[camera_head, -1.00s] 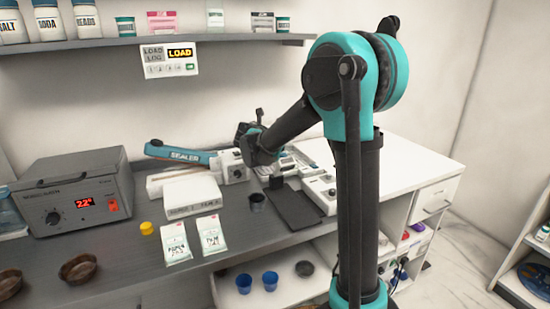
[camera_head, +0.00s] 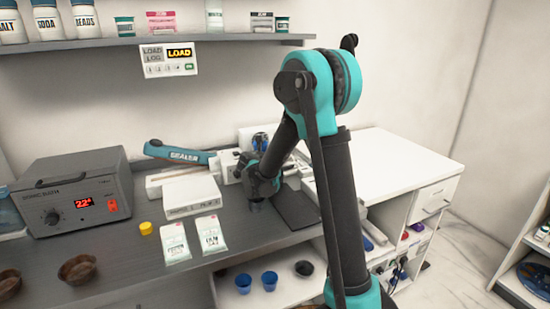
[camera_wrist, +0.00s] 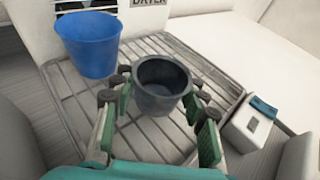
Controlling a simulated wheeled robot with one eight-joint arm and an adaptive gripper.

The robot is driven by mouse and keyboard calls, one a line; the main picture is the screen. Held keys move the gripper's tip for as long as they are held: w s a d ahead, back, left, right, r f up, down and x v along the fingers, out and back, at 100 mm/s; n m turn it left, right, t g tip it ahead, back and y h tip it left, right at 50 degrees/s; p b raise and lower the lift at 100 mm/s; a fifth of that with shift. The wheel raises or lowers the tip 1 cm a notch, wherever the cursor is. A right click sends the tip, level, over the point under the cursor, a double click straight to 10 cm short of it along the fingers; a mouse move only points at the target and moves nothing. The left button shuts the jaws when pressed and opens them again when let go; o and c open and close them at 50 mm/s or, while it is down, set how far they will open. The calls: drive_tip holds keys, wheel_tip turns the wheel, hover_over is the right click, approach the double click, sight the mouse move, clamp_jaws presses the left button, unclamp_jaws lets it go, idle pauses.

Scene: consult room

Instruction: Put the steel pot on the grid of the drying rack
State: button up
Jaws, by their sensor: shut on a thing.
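The steel pot (camera_wrist: 160,98) is a small, dark grey, open-topped pot, upright in the wrist view. My gripper (camera_wrist: 160,84) is shut on it, with green-padded fingers at its left and right sides. Behind and below the pot in the wrist view is the slatted grey grid of the drying rack (camera_wrist: 85,115). I cannot tell whether the pot's base touches the slats. In the head view my gripper (camera_head: 258,194) points down over the counter and hides the pot.
A blue cup (camera_wrist: 88,45) stands at the grid's left, close to the pot. A white box with a blue top (camera_wrist: 252,122) is at the right. In the head view, a white flat box (camera_head: 192,194) and packets (camera_head: 210,233) lie left of my gripper.

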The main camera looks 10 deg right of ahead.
drive_tip(key=o, duration=1.2)
drive_tip(key=shift+f, duration=0.1)
drive_tip(key=shift+c, duration=0.2)
drive_tip(key=v, duration=1.2)
